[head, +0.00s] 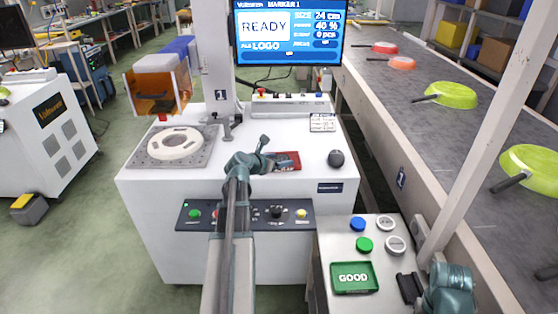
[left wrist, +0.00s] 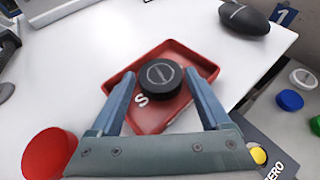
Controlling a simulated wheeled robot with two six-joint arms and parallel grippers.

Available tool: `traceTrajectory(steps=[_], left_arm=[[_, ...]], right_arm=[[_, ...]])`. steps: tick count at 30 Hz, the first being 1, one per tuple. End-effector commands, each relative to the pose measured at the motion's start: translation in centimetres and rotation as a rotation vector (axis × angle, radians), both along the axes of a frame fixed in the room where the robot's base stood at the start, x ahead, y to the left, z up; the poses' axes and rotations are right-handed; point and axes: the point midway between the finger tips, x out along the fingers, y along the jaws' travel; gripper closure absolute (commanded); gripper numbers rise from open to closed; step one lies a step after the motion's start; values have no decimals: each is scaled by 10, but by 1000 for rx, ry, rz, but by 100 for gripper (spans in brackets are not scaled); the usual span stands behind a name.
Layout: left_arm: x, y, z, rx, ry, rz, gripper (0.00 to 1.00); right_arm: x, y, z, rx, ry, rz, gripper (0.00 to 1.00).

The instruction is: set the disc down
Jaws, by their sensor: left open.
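A black disc (left wrist: 160,75) with a pale mark on top lies in a red tray (left wrist: 185,58) in the left wrist view. The tray also shows in the head view (head: 294,166), partly hidden by my left gripper. My left gripper (head: 264,150) is open over the tray. In the left wrist view its two fingers (left wrist: 165,92) stand apart, one to each side of the near part of the tray, with the disc between and just beyond their tips. Whether they touch the tray is unclear. My right gripper (head: 448,288) is partly in view at the lower right; its fingers are not clear.
A dark mouse (head: 336,158) sits right of the tray. A button panel (head: 245,213) runs along the front edge. A ring-shaped pan fixture (head: 175,143) is at left. Blue (head: 357,223) and green (head: 364,244) discs and a green GOOD tray (head: 354,291) are on the side table.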

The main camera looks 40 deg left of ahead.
Motion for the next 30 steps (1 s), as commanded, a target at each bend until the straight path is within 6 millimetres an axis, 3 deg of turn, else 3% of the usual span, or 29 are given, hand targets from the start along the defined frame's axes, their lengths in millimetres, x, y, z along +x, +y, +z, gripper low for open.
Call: traceTrajectory(steps=[18,30], left_arm=[[-95,-7,50,-1,0,3,20],[-108,-7,54,0,0,0,20]], right_arm=[[0,0,50,0,0,0,50],[0,0,54,0,0,0,50]])
